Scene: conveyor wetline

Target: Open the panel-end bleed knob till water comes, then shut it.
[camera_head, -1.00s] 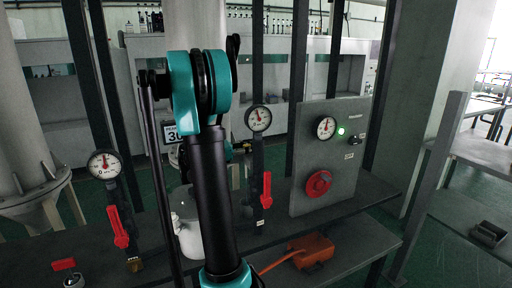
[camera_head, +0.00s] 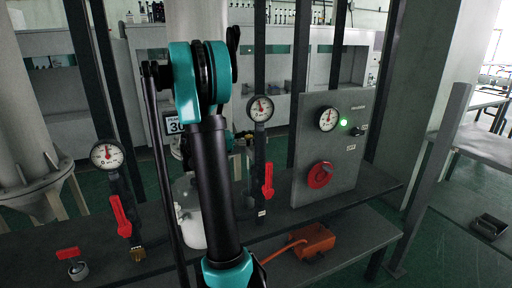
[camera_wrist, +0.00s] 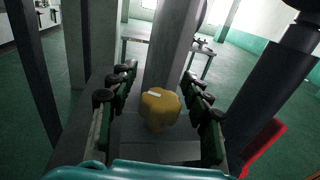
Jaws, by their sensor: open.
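A yellow lobed knob (camera_wrist: 159,108) with a small white mark on top sits between the two fingers of my gripper (camera_wrist: 158,76) in the wrist view. The gripper is open, with a gap on each side of the knob. I cannot tell which post or pipe the knob sits on, and no water shows. In the head view my arm hides the gripper and the knob. The grey panel (camera_head: 345,165) stands on the bench at the right, with a gauge (camera_head: 327,119), a lit green lamp (camera_head: 343,122) and a red round button (camera_head: 320,175).
Gauges stand on posts at left (camera_head: 106,155) and middle (camera_head: 261,108), with red levers (camera_head: 121,216) and (camera_head: 268,180) below. A red lever and dark post also show right of my gripper (camera_wrist: 262,148). A white jug (camera_head: 190,226) and an orange box (camera_head: 314,242) are near the arm.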

